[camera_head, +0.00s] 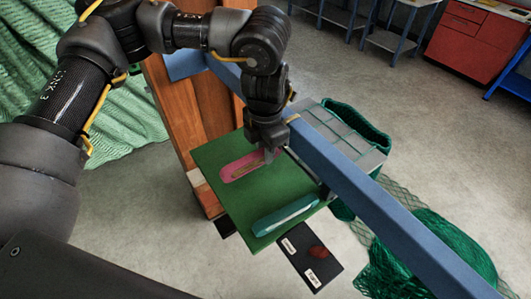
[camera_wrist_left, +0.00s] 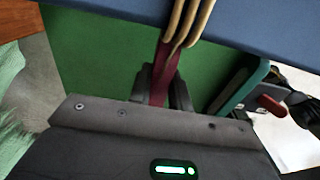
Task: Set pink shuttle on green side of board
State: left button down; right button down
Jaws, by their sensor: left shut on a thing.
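The pink shuttle (camera_head: 238,169) is a long, round-ended piece over the left part of the green board surface (camera_head: 225,196). My left gripper (camera_head: 268,156) points down and is shut on its right end. I cannot tell whether the shuttle touches the board or is just above it. In the left wrist view, a dark pink strip of the shuttle (camera_wrist_left: 160,82) shows between the fingers of my left gripper (camera_wrist_left: 162,88), with the green surface (camera_wrist_left: 95,65) behind. My right gripper is not in view.
A teal shuttle (camera_head: 286,215) lies near the board's front right edge. A blue beam (camera_head: 365,198) crosses diagonally to the right. A black plate (camera_head: 302,253) with labels and a red item (camera_head: 318,252) is in front. Green nets (camera_head: 440,245) lie on the floor at right.

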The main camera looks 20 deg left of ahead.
pick_arm(q)
jog(key=shift+w+a+f, duration=0.1)
jog(key=shift+f, duration=0.05)
notch_tip(320, 180, down, 3)
jog(key=shift+w+r+p, duration=0.1)
jog(key=shift+r+p, duration=0.1)
jog(key=shift+p, duration=1)
jog(key=shift+f, duration=0.45)
jog(key=shift+f+b, duration=0.25)
jog(key=shift+b, duration=0.05)
jog(key=c, duration=1.3)
grip_release()
